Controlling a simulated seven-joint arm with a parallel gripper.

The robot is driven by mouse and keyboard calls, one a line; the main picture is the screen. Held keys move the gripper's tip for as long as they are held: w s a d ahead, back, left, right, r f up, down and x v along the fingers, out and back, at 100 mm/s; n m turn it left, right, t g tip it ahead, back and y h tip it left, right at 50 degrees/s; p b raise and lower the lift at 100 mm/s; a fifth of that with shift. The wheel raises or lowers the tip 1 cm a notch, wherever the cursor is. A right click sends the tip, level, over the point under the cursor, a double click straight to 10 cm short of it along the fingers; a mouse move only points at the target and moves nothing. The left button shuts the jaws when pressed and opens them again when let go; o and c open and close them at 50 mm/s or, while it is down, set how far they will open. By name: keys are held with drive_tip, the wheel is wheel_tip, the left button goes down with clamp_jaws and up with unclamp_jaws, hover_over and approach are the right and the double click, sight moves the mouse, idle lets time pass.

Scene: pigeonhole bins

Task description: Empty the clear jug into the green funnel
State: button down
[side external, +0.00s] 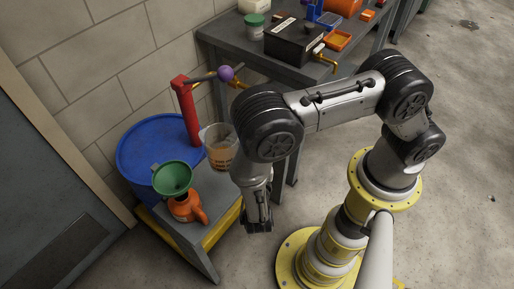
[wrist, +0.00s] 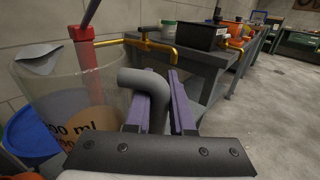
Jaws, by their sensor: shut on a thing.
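The clear jug (side external: 219,146) holds brownish liquid. It is upright at the right back of the small grey table (side external: 211,196); I cannot tell whether it touches the top. In the wrist view the jug (wrist: 62,92) fills the left side, with ml markings and its grey handle (wrist: 138,78) toward me. My gripper (wrist: 164,100) is shut on the handle with its purple fingers. In the side view my arm hides the fingers and handle. The green funnel (side external: 173,177) sits in the orange container (side external: 187,206), to the left and front of the jug.
A blue drum (side external: 150,145) stands behind the small table. A red post (side external: 186,108) with a lever and purple knob (side external: 226,73) rises close behind the jug. A grey bench (side external: 240,52) with a black box (side external: 295,40) stands at the back. Open floor lies to the right.

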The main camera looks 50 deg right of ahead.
drive_tip(key=r+n+t+y, duration=0.1)
drive_tip(key=r, duration=0.1)
drive_tip(key=s+a+r+t+y, duration=0.1)
drive_tip(key=a+r+n+y, duration=0.1)
drive_tip(key=r, duration=0.1)
drive_tip(key=shift+s+a+r+n+t, duration=0.1)
drive_tip(key=shift+s+r+n+t, duration=0.05)
drive_tip(key=shift+r+n+t, duration=0.2)
drive_tip(key=w+a+r+n+g, duration=0.3)
drive_tip(key=w+a+r+n, duration=0.4)
drive_tip(key=a+n, duration=0.3)
drive_tip(key=shift+w+n, duration=0.8)
drive_tip(key=shift+n, duration=1.55)
drive_tip(key=shift+a, duration=0.1)
drive_tip(key=w+a+n+h, duration=0.1)
drive_tip(key=w+a+n, duration=0.1)
drive_tip(key=n, duration=0.1)
drive_tip(key=shift+w+a+r+g, duration=0.15)
drive_tip(key=shift+w+a+g, duration=0.2)
drive_tip(key=shift+w+a, duration=0.05)
